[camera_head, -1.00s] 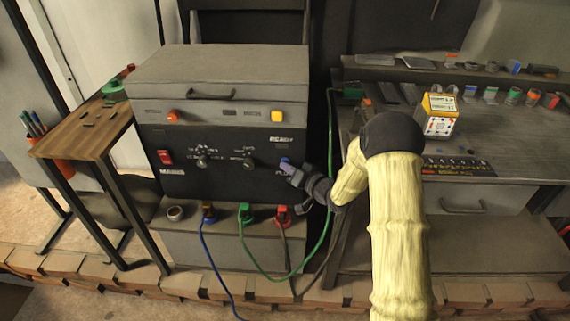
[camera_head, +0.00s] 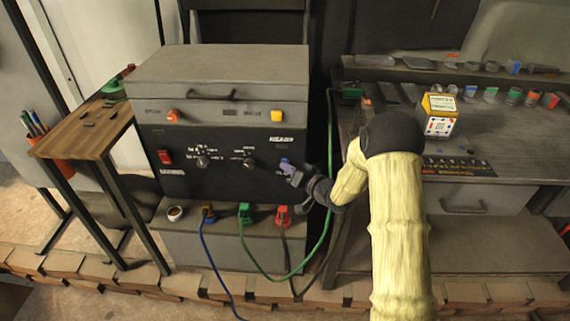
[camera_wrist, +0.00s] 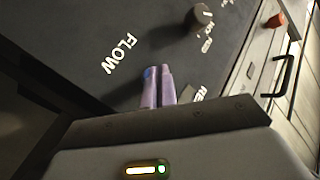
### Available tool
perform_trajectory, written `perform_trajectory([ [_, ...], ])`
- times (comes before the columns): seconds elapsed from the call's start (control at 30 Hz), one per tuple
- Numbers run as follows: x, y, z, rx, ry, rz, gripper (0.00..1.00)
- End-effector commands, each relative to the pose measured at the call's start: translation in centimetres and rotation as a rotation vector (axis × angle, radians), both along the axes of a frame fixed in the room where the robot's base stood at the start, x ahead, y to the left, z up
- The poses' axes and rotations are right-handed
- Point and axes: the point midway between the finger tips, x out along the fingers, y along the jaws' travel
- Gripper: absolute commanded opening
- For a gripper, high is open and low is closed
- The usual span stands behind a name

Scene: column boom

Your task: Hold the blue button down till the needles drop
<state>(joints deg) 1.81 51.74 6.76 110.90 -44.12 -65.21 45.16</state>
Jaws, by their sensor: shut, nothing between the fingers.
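The dark machine front (camera_head: 225,185) faces me in the head view. My gripper (camera_head: 287,166) is shut, with its purple fingertips at the right side of this front. A small patch of blue, the blue button (camera_head: 284,160), shows at the fingertips, mostly hidden by them. In the wrist view the two fingers (camera_wrist: 158,85) lie side by side near the word FLOW, and a bluish patch shows at their tips. I cannot tell whether they touch the button or whether it is pressed in. I see no needles clearly in either view.
A red switch (camera_head: 165,157) and dark knobs (camera_head: 249,162) sit left of my gripper. Blue, green and red plugs with cables (camera_head: 245,212) hang below. A bench (camera_head: 500,150) with a yellow-topped box (camera_head: 438,115) stands at the right.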

Motion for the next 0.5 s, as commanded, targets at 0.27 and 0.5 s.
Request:
perform_trajectory([
  [0.27, -1.2, 0.0, 0.0, 0.000, 0.001, -0.001, 0.00],
  [0.5, -1.7, 0.0, 0.0, 0.000, 0.000, 0.000, 0.00],
])
